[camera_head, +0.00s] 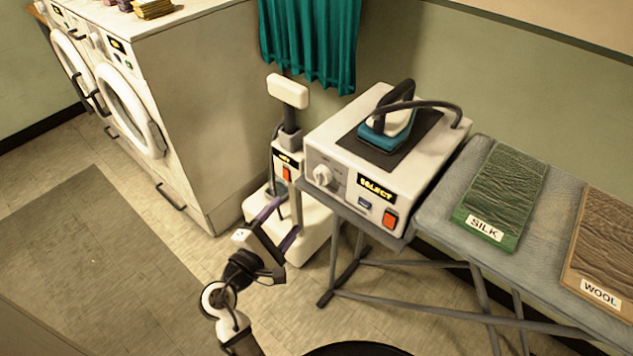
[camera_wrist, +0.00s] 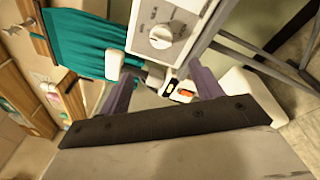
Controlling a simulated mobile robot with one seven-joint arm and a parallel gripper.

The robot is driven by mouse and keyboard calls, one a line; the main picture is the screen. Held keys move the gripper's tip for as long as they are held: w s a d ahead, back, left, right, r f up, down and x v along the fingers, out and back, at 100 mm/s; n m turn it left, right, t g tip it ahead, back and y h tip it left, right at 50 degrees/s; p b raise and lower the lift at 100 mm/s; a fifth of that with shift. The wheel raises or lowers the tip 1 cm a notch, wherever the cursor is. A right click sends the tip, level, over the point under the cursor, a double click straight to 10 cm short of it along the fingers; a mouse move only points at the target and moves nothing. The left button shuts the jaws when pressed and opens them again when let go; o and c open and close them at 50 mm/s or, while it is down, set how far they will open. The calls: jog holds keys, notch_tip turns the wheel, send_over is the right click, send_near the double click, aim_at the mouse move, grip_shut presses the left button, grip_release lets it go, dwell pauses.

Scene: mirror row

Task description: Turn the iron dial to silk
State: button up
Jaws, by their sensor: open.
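The iron dial (camera_head: 322,175) is a white round knob on the front of the white iron station (camera_head: 342,150). The teal and white iron (camera_head: 388,125) rests on the dark pad on top of the station. My gripper (camera_head: 277,225) is open and empty, in front of and below the dial at the left. In the wrist view its two purple fingers (camera_wrist: 162,92) are spread apart, with the dial beyond them.
A display reading SELECT (camera_head: 375,188) and a red switch (camera_head: 390,218) are right of the dial. A white upright steamer (camera_head: 289,92) stands close at left. A green SILK cloth (camera_head: 505,190) and brown WOOL cloth (camera_head: 605,245) lie on the ironing board. Washers (camera_head: 130,110) stand at left.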

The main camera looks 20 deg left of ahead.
aim_at(318, 181)
jog(key=w+d+p, duration=0.1)
jog(key=w, duration=0.3)
jog(key=w+d+p, duration=0.1)
jog(key=w, duration=0.3)
jog(key=w+d+p, duration=0.1)
jog(key=w, duration=0.3)
jog(key=shift+w, duration=0.1)
jog(key=shift+w+d, duration=0.1)
jog(key=shift+w, duration=0.45)
jog(key=c, duration=1)
